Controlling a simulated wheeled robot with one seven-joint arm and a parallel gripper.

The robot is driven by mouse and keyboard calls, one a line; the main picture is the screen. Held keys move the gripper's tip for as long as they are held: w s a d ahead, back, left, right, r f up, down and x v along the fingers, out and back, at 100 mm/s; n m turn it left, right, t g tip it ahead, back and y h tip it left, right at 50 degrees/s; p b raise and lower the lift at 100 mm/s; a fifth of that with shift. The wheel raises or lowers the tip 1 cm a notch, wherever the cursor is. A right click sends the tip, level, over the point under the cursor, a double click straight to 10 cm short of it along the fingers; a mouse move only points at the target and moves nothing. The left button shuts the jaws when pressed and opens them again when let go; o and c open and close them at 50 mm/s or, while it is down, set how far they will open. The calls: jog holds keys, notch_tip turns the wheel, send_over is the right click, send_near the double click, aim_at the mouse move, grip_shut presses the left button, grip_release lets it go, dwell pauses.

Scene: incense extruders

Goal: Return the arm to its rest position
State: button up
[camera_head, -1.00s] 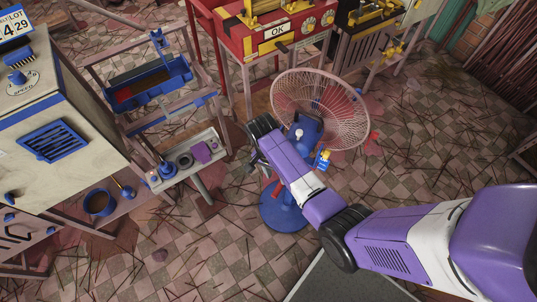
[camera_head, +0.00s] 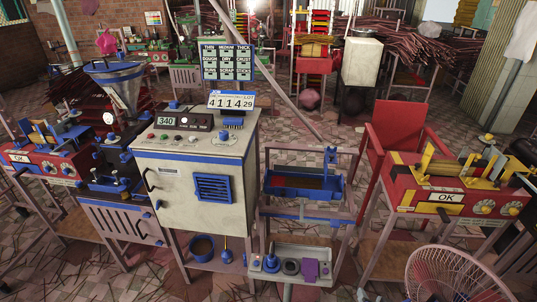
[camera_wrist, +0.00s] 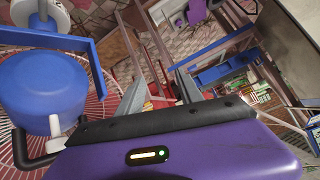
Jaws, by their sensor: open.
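My gripper (camera_wrist: 158,90) shows in the wrist view with its two grey fingers apart and nothing visible between them. My arm and gripper do not show in the head view. In the wrist view the blue motor housing of a fan (camera_wrist: 45,90) is close on the left, beside my gripper, with its pink wire guard behind it. The fan's guard also shows at the lower right of the head view (camera_head: 455,275). I cannot tell from the wrist view whether my gripper touches the fan.
A cream machine (camera_head: 195,185) with a blue vent stands left of centre. A metal frame with a blue tray (camera_head: 302,186) stands beside it, above a small shelf (camera_head: 292,276). A red machine marked OK (camera_head: 445,210) is at the right. Checkered floor with scattered sticks shows between them.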

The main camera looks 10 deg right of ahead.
jog(key=s+a+r+n+t+y, duration=0.15)
jog(key=s+a+r, duration=0.25)
jog(key=s+r, duration=0.4)
jog(key=s+a+r+n+t+y+b, duration=0.1)
jog(key=s+a+r+n+t, duration=0.2)
jog(key=s+a+r, duration=0.35)
jog(key=s+a+r+n+t+y, duration=0.1)
jog(key=s+a+r+n+t, duration=0.2)
jog(key=s+r, duration=0.65)
jog(key=s+f+g, duration=0.2)
jog(key=s, duration=0.4)
jog(key=shift+s+a+f, duration=0.25)
jog(key=shift+a+f, duration=0.05)
jog(key=shift+a, duration=0.15)
